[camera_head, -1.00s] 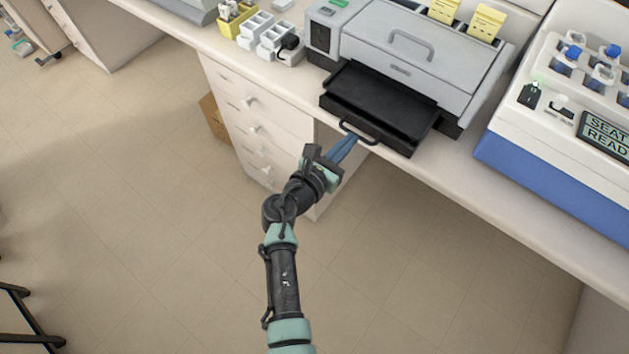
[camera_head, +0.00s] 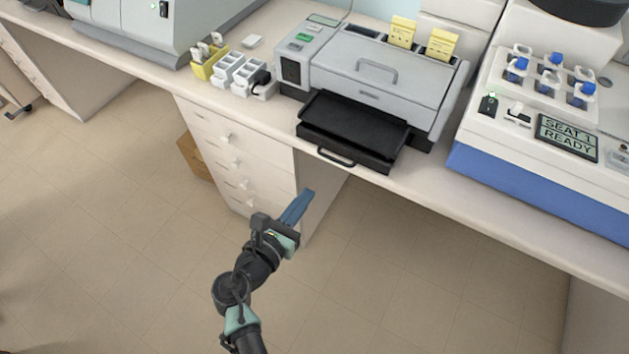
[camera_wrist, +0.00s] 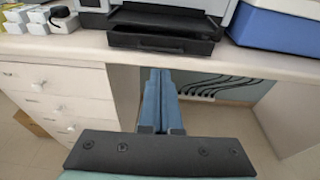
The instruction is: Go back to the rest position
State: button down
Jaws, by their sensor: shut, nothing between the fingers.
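My gripper (camera_head: 297,207) is shut and empty, its blue fingers together. It hangs in front of the bench, below the bench top's front edge and beside the drawer unit. In the wrist view its fingers (camera_wrist: 160,100) point toward the opening under the bench. The black tray (camera_head: 352,130) of the grey machine (camera_head: 385,80) sticks out at the front, with a handle (camera_head: 336,157) on its front face. The gripper is clear of that handle and tray. The tray also shows in the wrist view (camera_wrist: 165,37).
White drawers (camera_head: 240,160) stand left of the gripper, with a cardboard box (camera_head: 195,157) beside them. A blue-and-white device (camera_head: 540,190) reading "SEAT 1 READY" is at right. Yellow and white racks (camera_head: 235,70) stand left of the machine. Cables (camera_wrist: 222,88) hang under the bench. The floor in front is open.

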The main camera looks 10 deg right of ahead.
jog(key=w+a+r+m+t+y, duration=0.1)
jog(key=w+r+m+t, duration=0.1)
jog(key=r+m, duration=0.6)
jog(key=w+a+r+m+t+y, duration=0.15)
jog(key=r+m, duration=0.25)
jog(key=r, duration=0.9)
jog(key=w+r+m+t+y, duration=0.1)
jog(key=w+r+m+y, duration=0.15)
jog(key=r+m, duration=0.55)
jog(key=s+r+m+t+y, duration=0.1)
jog(key=s+r+m+t, duration=0.2)
jog(key=r, duration=0.8)
jog(key=s+r+m+t+y, duration=0.1)
jog(key=s+r+m+t, duration=0.2)
jog(key=s+r, duration=0.4)
jog(key=s+r+m+t+y, duration=0.2)
jog(key=s+r, duration=0.4)
jog(key=r, duration=0.9)
jog(key=shift+d+m+t, duration=0.2)
jog(key=shift+m+t, duration=0.3)
jog(key=shift+t, duration=0.55)
